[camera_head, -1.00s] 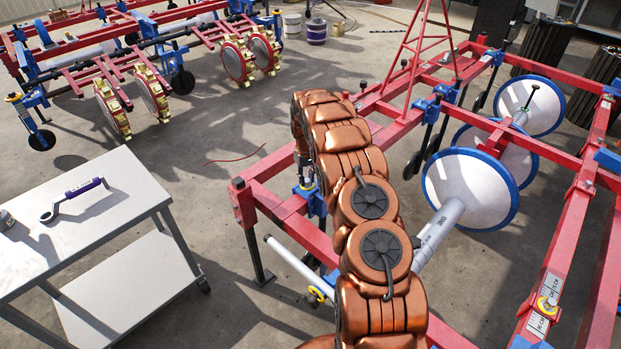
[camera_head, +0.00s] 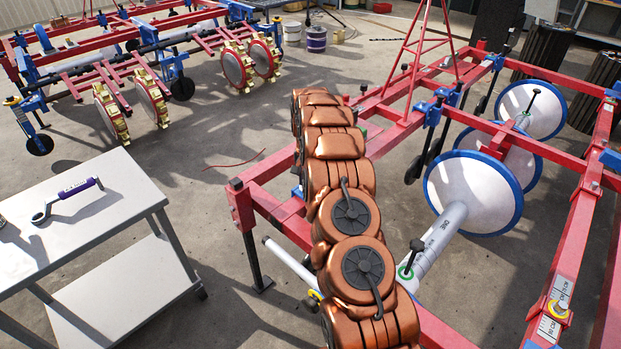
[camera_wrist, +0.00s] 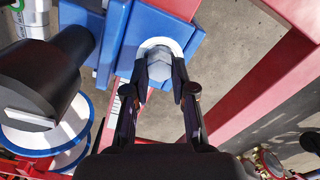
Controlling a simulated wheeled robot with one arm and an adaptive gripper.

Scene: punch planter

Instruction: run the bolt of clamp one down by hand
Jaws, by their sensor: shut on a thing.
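In the wrist view a hex bolt head (camera_wrist: 157,52) sits on a pale washer in a blue clamp (camera_wrist: 204,48). The clamp is on a red bar (camera_wrist: 172,7). The fingers of my gripper (camera_wrist: 159,80) are closed around the bolt head, one on each side. I cannot tell how far down the bolt is. In the head view my copper arm hides the gripper and the bolt; only a sliver of blue shows at its left edge. I cannot tell which clamp number this is.
A dark cylinder (camera_wrist: 40,85) stands close left of my gripper in the wrist view. In the head view, white discs with blue rims (camera_head: 475,190) are right of my arm. A grey cart (camera_head: 95,215) with a purple-handled wrench (camera_head: 68,198) is at left, with open floor between.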

